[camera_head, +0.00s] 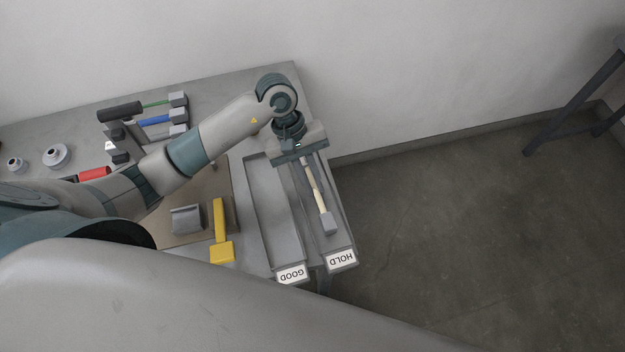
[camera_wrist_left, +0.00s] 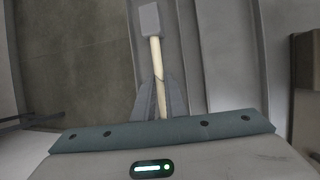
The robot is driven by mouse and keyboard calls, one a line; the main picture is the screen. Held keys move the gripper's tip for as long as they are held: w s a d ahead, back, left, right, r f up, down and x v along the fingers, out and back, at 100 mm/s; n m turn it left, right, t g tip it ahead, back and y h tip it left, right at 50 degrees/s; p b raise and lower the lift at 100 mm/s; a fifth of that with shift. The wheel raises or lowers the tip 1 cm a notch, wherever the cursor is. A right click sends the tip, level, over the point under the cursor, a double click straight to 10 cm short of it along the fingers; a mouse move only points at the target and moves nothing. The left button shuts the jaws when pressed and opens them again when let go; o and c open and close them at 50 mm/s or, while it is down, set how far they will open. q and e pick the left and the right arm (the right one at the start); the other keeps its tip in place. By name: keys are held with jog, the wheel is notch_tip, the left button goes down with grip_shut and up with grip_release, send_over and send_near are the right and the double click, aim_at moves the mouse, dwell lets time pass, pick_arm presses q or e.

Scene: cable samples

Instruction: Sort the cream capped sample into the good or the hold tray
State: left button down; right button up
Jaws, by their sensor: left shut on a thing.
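The cream capped sample (camera_head: 320,196) is a thin cream rod with a grey block at its near end. It lies along or just above the hold tray (camera_head: 343,240); I cannot tell whether it touches the tray floor. My left gripper (camera_head: 306,165) is shut on its far part. The left wrist view shows the gripper's fingers (camera_wrist_left: 159,98) on the cream rod (camera_wrist_left: 157,60), with the grey block (camera_wrist_left: 150,20) beyond them. The good tray (camera_head: 273,215) is beside the hold tray, on its left, and looks empty. My right gripper is not in view.
A yellow piece (camera_head: 221,232) and a grey block (camera_head: 186,219) lie on a brown mat left of the trays. A rack holds green and blue (camera_head: 153,121) samples at the back. The trays stand near the table's right edge, with floor beyond.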

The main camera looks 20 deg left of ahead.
pick_arm(q)
jog(key=shift+f, duration=0.1)
jog(key=c, duration=1.7)
grip_release()
jog(key=shift+c, duration=0.2)
jog(key=shift+s, duration=0.1)
